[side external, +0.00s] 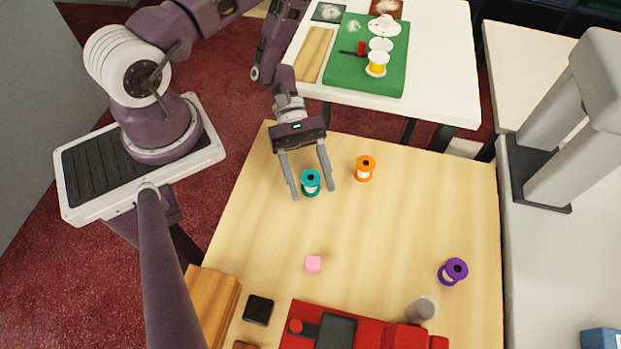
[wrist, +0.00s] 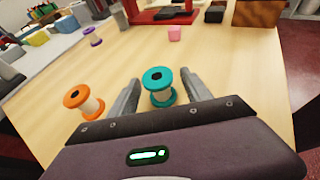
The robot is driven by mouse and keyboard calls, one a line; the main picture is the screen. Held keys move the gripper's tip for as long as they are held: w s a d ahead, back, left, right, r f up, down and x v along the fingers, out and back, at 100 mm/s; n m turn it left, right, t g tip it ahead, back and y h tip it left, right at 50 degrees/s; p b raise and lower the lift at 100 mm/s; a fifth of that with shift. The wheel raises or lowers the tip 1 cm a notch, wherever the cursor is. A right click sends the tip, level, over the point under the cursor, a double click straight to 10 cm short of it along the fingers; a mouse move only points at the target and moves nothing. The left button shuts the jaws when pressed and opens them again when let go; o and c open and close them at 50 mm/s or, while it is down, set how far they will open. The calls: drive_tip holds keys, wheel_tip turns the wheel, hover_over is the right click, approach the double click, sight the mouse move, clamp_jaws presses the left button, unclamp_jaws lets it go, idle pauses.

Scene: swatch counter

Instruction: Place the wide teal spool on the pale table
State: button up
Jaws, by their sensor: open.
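The teal spool (side external: 311,183) stands upright on the pale wooden table (side external: 400,210), near its back left. My gripper (side external: 312,192) is open, with one finger on each side of the teal spool. In the wrist view the teal spool (wrist: 158,86) sits between the two fingers (wrist: 160,92), with visible space beside it. I cannot tell whether either finger touches it. An orange spool (side external: 365,168) stands just to the right of my gripper, and it also shows at left in the wrist view (wrist: 83,101).
A pink cube (side external: 313,264) and a tipped purple spool (side external: 453,271) are on the wooden table. A red device (side external: 365,334), a grey cylinder (side external: 421,309) and a black block (side external: 258,310) lie at the front. A white table (side external: 440,60) with a green board (side external: 345,75) stands behind. The table's middle is mostly clear.

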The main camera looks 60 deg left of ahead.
drive_tip(key=shift+r, duration=0.2)
drive_tip(key=v, duration=1.2)
wheel_tip(320, 180, up, 14)
drive_tip(key=d+m+y, duration=0.2)
drive_tip(key=m+y, duration=0.3)
drive_tip(key=m, duration=0.2)
drive_tip(key=s+r+m+t+y, duration=0.4)
drive_tip(key=r, duration=0.3)
drive_tip(key=s+d+r+m+t+y, duration=0.1)
drive_tip(key=s+r+m+t+y, duration=0.3)
drive_tip(key=r, duration=0.3)
drive_tip(key=shift+s+d+t, duration=0.2)
drive_tip(key=shift+t, duration=0.2)
drive_tip(key=shift+r, duration=0.15)
